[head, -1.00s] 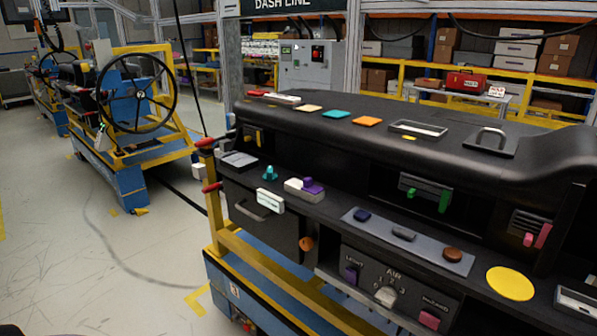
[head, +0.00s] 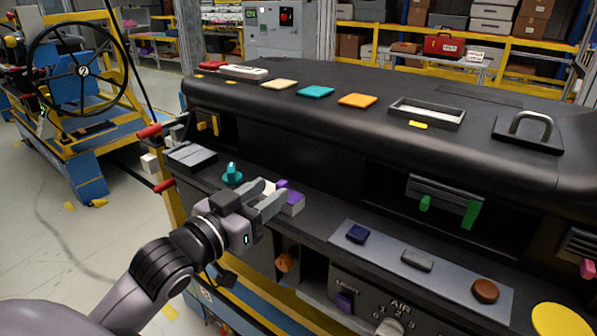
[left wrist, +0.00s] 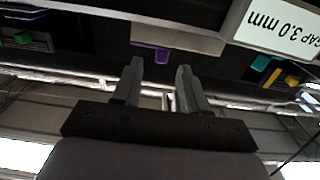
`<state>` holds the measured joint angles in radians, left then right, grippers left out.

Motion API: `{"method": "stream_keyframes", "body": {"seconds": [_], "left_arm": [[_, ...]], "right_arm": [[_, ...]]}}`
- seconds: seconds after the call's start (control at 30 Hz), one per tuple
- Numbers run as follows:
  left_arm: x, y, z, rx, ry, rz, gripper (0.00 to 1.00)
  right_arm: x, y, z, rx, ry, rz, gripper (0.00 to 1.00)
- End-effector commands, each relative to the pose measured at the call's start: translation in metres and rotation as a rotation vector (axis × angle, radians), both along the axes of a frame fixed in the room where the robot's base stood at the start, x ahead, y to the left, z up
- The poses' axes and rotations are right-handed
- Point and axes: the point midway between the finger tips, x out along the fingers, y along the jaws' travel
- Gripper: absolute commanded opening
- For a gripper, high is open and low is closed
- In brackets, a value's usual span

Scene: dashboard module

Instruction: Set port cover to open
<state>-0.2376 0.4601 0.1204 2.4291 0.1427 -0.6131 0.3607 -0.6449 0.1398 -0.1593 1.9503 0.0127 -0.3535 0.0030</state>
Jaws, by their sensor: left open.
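No label in view names the port cover, so I cannot tell for certain which part it is. A white block with a purple tab (head: 292,201) sits on the dashboard ledge. My left gripper (head: 268,200) is open just in front of this block and partly hides it. In the left wrist view, the gripper (left wrist: 160,66) has its two fingers apart with nothing between them. A purple piece (left wrist: 150,52) shows just beyond the fingertips there, on a pale block; contact cannot be made out. My right gripper is not in view.
A teal knob (head: 232,174) and a grey flat box (head: 191,156) stand left of the gripper. A grey panel with blue, grey and brown buttons (head: 418,259) lies to the right. An orange knob (head: 285,262) is below. The white gap sign (left wrist: 280,30) is close by.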

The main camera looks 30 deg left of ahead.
Motion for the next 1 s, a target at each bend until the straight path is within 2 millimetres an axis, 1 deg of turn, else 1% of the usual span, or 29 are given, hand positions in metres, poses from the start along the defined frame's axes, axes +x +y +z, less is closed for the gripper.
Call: {"method": "stream_keyframes", "body": {"seconds": [0.17, 0.5, 0.6, 0.77, 1.0], "left_arm": [[0.015, -0.001, 0.001, 0.000, -0.001, 0.001, 0.43], [0.056, -0.004, 0.000, 0.001, 0.001, 0.000, 0.43], [0.063, -0.005, 0.000, 0.001, 0.001, 0.001, 0.43], [0.069, -0.006, -0.001, 0.002, 0.001, 0.000, 0.43], [0.069, -0.006, -0.001, 0.002, 0.002, 0.000, 0.43]], "right_arm": [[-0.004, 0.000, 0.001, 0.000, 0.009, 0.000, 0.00], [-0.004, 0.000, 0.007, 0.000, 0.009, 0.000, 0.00], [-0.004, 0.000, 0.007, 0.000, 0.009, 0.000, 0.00], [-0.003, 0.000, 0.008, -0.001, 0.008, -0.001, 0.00], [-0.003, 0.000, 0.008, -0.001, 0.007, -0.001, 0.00]]}}
